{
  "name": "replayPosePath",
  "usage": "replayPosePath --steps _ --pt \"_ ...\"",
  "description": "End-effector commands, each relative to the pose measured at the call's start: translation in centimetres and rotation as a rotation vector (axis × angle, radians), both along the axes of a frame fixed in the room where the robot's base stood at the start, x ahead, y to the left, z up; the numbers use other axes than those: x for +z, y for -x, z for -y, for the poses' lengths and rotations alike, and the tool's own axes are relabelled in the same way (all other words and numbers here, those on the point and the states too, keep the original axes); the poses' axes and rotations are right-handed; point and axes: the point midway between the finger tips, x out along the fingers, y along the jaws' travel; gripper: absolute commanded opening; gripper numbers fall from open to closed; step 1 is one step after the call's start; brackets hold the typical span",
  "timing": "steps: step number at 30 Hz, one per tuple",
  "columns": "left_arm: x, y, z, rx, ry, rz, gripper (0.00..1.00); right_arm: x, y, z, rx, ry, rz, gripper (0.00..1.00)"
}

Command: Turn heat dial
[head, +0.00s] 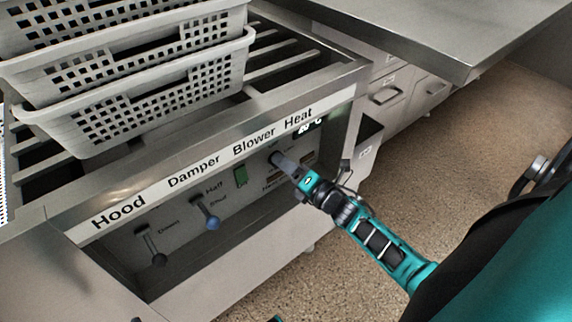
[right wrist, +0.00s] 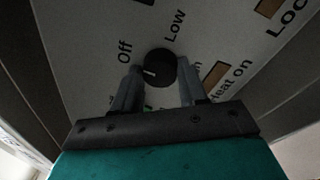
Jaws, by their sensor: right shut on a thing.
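The heat dial (right wrist: 160,64) is a round black knob on the light control panel, under the word "Heat" in the head view. Its white mark points to the left in the right wrist view, on the side of the "Off" label (right wrist: 125,50). The "Low" label (right wrist: 174,25) is above it. My right gripper (head: 282,161) reaches the panel from the right, with one finger on each side of the dial, shut on it. In the head view the gripper mostly hides the dial.
White perforated baskets (head: 150,95) are stacked on the slatted top, left of the dial. A green switch (head: 241,175), a blue-tipped damper lever (head: 208,218) and a hood lever (head: 156,258) sit left along the panel. A lit display (head: 311,127) is above right. Open floor lies right.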

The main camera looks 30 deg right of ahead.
Motion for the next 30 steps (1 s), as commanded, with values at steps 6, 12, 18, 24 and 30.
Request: replayPosePath --steps 6,12,18,24,30 --pt "0.07 0.01 -0.02 0.0 0.0 0.0 0.55 -0.07 0.0 -0.05 0.001 -0.168 -0.013 0.12" --pt "0.17 0.02 -0.04 0.001 -0.001 0.0 0.55 -0.15 0.0 -0.08 0.001 -0.357 -0.028 0.12" --pt "0.31 0.02 -0.09 0.003 -0.001 0.001 0.55 -0.23 0.03 -0.1 0.001 -0.546 -0.044 0.12" --pt "0.52 0.03 -0.14 0.003 -0.002 0.001 0.55 -0.26 0.04 -0.12 0.001 -0.736 -0.058 0.12" --pt "0.71 0.09 -0.23 0.005 -0.003 0.001 0.55 -0.31 0.02 -0.19 0.001 -0.925 -0.074 0.12"
